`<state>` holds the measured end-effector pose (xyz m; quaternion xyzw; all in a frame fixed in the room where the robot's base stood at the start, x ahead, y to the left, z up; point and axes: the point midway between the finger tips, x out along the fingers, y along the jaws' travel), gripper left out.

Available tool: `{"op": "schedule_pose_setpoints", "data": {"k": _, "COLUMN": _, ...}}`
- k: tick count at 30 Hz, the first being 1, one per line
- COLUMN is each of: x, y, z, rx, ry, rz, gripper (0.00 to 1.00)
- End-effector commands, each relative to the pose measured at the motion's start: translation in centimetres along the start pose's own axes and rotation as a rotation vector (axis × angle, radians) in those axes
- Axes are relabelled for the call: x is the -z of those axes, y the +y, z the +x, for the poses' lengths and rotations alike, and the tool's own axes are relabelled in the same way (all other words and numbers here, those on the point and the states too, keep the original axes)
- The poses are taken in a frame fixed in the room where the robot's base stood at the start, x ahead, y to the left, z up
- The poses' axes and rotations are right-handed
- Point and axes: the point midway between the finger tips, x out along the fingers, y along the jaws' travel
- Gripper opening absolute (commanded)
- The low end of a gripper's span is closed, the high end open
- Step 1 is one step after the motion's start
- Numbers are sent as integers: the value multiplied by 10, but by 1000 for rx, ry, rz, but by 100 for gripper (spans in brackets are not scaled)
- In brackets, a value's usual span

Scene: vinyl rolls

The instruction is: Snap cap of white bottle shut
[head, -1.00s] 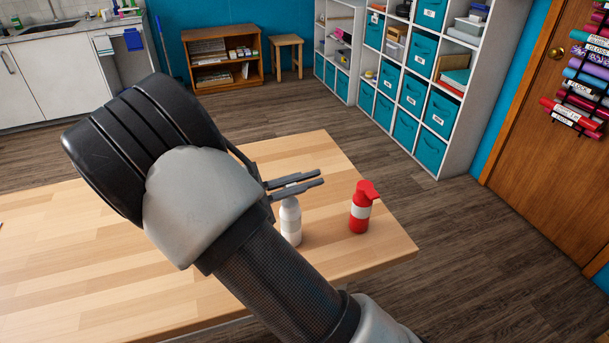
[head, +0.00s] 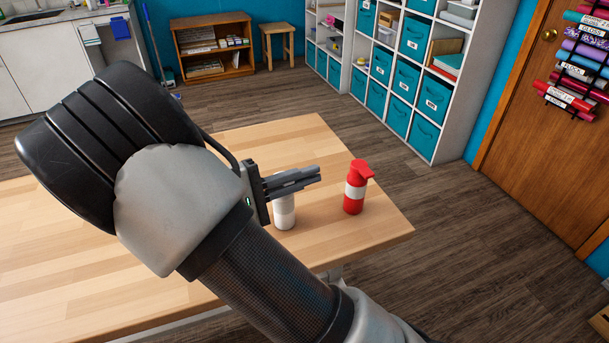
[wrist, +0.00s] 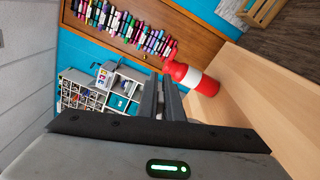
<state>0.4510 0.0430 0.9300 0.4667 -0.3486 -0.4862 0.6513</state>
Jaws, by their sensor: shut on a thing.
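The white bottle (head: 284,211) stands upright on the wooden table (head: 220,270). Its top is hidden behind the fingers of my gripper (head: 296,180) in the head view, so I cannot see how the cap sits. My gripper is right at the bottle's top, its fingers close together and pointing right. In the wrist view the fingers (wrist: 162,102) also show close together, and I cannot make out the white bottle there.
A red bottle (head: 354,188) with a white band and a red top stands just right of my fingertips. It also shows in the wrist view (wrist: 193,77). The table's right edge is close beyond it. The table's far part is clear.

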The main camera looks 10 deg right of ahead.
Motion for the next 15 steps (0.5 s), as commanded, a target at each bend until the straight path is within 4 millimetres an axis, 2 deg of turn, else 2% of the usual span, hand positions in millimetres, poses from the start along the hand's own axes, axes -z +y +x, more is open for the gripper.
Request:
{"op": "schedule_pose_setpoints", "data": {"k": 14, "x": 0, "y": -1, "z": 0, "rx": 0, "ry": 1, "rz": 14, "gripper": 0}}
{"op": "schedule_pose_setpoints", "data": {"k": 15, "x": 0, "y": -1, "z": 0, "rx": 0, "ry": 1, "rz": 14, "gripper": 12}}
